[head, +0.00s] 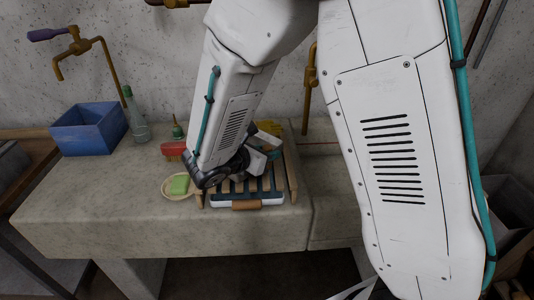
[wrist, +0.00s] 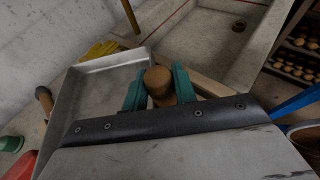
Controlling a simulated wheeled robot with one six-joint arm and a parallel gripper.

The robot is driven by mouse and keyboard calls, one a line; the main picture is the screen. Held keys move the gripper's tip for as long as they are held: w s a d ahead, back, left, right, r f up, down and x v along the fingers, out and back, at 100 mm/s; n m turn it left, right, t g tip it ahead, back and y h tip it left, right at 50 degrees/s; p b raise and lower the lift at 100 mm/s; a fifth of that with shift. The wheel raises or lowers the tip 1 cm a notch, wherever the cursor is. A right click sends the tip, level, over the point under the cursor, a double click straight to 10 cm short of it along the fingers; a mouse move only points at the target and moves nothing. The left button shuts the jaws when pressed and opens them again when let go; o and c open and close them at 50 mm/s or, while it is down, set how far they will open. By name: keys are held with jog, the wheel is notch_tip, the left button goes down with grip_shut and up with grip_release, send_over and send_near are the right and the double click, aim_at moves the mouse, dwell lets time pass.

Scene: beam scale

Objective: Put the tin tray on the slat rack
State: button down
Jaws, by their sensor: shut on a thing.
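The grey tin tray (wrist: 95,92) fills the left middle of the wrist view, its raised rim facing the wall side. My gripper (wrist: 160,88) is shut with its teal fingers on either side of the tray's brown handle (wrist: 158,76). In the head view my gripper (head: 262,158) is over the slat rack (head: 292,178), a wooden frame on the counter. My forearm hides much of the held tray there. A pale front edge with a brown grip shows at the rack's near end. I cannot tell whether the tray touches the rack.
Yellow gloves (head: 269,127) lie behind the rack. A sink basin (wrist: 205,40) is beside it. The counter's left front is clear.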

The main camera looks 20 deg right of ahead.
jog(key=shift+f, duration=0.3)
jog(key=c, duration=1.1)
grip_release()
